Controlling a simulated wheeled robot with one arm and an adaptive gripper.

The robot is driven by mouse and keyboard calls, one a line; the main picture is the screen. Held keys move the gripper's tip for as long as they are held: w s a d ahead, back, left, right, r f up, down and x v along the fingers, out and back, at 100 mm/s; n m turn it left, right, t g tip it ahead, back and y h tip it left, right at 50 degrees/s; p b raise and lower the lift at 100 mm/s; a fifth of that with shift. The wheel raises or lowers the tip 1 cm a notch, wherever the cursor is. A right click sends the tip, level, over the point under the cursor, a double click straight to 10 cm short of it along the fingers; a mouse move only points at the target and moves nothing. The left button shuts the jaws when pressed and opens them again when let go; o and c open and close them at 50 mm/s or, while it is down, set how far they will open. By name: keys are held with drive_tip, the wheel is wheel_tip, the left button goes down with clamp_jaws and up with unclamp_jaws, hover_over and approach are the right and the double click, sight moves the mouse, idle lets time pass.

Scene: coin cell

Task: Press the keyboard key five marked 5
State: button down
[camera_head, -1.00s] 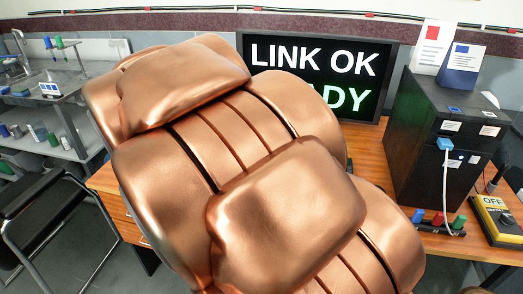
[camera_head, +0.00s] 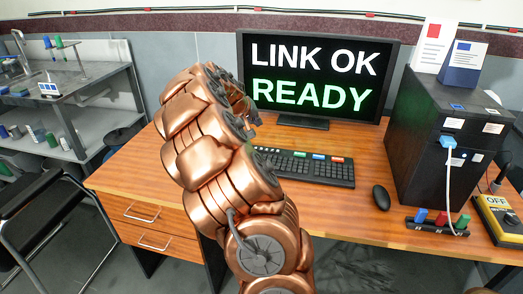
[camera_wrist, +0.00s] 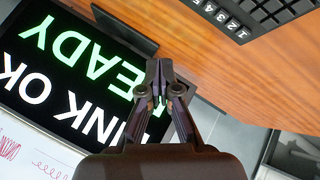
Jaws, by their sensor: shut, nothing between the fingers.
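A black keyboard (camera_head: 318,171) lies on the wooden desk, its left end hidden behind my arm in the head view. The keyboard also shows at the upper right of the wrist view (camera_wrist: 262,14), cut off by the frame. Several small digit labels show along its edge there, starting with 1; I cannot make out the key marked 5 for certain. My gripper (camera_wrist: 160,66) is shut and empty in the wrist view, in front of the desk and monitor and apart from the keyboard. In the head view my arm mostly hides it.
The monitor (camera_head: 318,75) reading LINK OK READY stands behind the keyboard. A mouse (camera_head: 381,197), a black cabinet (camera_head: 420,140) with a blue plug and a yellow OFF switch box (camera_head: 497,215) are on the right. The desk (camera_head: 140,180) is clear at left.

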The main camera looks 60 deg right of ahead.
sight(260, 149)
drive_tip(key=d, duration=0.1)
drive_tip(key=d+f, duration=0.1)
drive_tip(key=d, duration=0.1)
drive_tip(key=shift+w+f, duration=0.15)
drive_tip(key=shift+w, duration=0.1)
wheel_tip(260, 149, down, 8)
drive_tip(key=b, duration=0.3)
drive_tip(key=shift+f, duration=0.45)
drive_tip(key=shift+f+b, duration=0.15)
drive_tip(key=shift+b, duration=0.2)
idle(1.1)
drive_tip(key=shift+f+b, duration=0.25)
drive_tip(key=shift+b, duration=0.05)
